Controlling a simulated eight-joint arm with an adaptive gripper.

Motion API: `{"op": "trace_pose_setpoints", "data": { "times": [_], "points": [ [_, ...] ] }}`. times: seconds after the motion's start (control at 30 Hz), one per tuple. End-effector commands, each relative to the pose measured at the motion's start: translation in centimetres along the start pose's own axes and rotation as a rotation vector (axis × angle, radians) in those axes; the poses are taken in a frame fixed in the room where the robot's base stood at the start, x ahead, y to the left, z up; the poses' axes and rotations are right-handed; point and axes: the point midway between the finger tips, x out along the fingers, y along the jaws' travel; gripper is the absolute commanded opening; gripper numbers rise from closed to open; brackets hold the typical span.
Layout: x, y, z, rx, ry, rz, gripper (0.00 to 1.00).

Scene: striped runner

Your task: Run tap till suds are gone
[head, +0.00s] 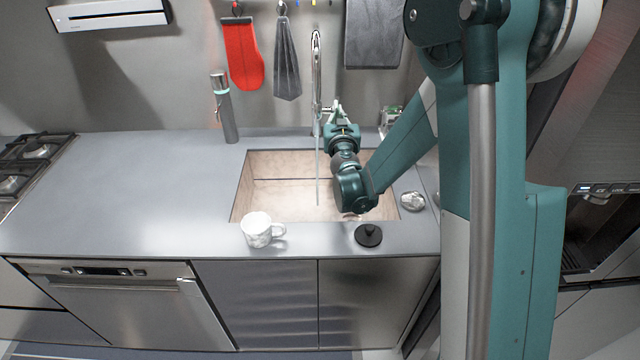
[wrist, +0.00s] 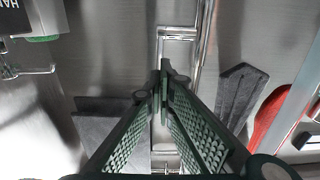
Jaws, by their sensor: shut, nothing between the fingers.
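The chrome tap (head: 316,62) stands at the back of the sink (head: 245,190), and a thin stream of water (head: 317,180) falls from it into the basin. No suds can be made out in the visible part of the sink; my arm hides its right part. My gripper (head: 336,106) is beside the tap's lower body, on its right in the head view. In the wrist view my gripper (wrist: 165,78) is shut and empty, its fingertips close to the tap's chrome pipe (wrist: 178,34). I cannot tell whether they touch it.
A white mug (head: 257,230) and a black lid-like disc (head: 368,235) sit at the sink's front edge. A grey bottle (head: 224,110) stands back left. A red mitt (head: 243,55) and a dark towel (head: 374,35) hang behind. The left counter is clear.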

Motion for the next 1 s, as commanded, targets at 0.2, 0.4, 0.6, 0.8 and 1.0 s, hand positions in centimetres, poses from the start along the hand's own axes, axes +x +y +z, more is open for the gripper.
{"op": "trace_pose_setpoints", "data": {
  "times": [0.2,0.4,0.6,0.8,1.0],
  "points": [
    [0.1,0.0,0.0,0.0,0.0,0.0,0.0],
    [0.9,0.0,0.0,0.0,0.0,0.0,0.0],
    [2.4,0.0,0.0,0.0,0.0,0.001,0.0],
    [3.8,0.0,0.1,0.0,0.0,0.001,0.0],
    [4.8,0.0,0.0,0.0,0.0,0.0,0.0]
  ]
}}
